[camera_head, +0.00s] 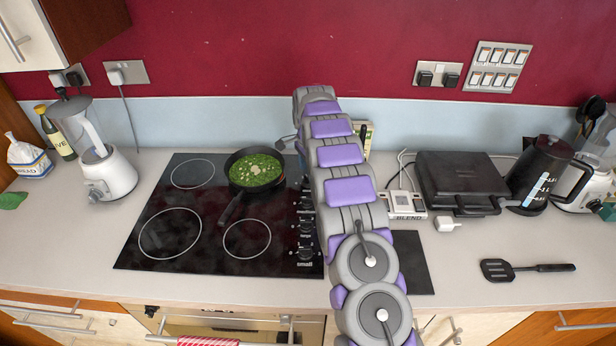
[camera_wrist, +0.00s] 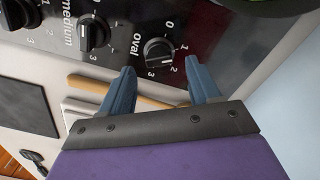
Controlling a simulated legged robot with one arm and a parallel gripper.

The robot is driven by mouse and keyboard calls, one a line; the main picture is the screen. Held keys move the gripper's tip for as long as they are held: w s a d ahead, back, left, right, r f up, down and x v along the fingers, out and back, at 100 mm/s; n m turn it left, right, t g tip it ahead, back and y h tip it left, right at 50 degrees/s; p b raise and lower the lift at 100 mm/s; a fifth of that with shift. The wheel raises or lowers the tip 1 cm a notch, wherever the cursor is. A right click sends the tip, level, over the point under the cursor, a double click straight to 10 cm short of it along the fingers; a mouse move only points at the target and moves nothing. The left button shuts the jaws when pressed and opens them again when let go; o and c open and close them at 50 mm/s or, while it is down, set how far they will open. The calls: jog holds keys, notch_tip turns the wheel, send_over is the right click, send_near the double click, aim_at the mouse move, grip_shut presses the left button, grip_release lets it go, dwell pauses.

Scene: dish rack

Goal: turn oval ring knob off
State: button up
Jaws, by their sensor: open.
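In the wrist view, the oval ring knob (camera_wrist: 158,51) is a round dark knob on the black hob panel, beside the word "oval" and numbers 0 to 3. Its pointer seems turned away from the 0, but the exact setting is hard to read. My gripper (camera_wrist: 159,67) is open, with its two blue fingers apart and the knob showing just beyond the gap between their tips. Nothing is held; whether a finger touches the panel is unclear. In the head view, my arm covers the far end of the hob's knob row and most of the gripper.
The medium knob (camera_wrist: 93,34) sits left of the oval knob. A black pan (camera_head: 256,169) with green food stands on the hob (camera_head: 205,250), close left of my arm. A black grill (camera_head: 462,180) and a kettle (camera_head: 541,174) stand right. The front right counter holds a spatula (camera_head: 527,268).

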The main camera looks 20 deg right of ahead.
jog(key=shift+a+f, duration=0.1)
jog(key=shift+f, duration=1.2)
jog(key=shift+c, duration=0.2)
jog(key=c, duration=1)
jog(key=shift+r, duration=0.1)
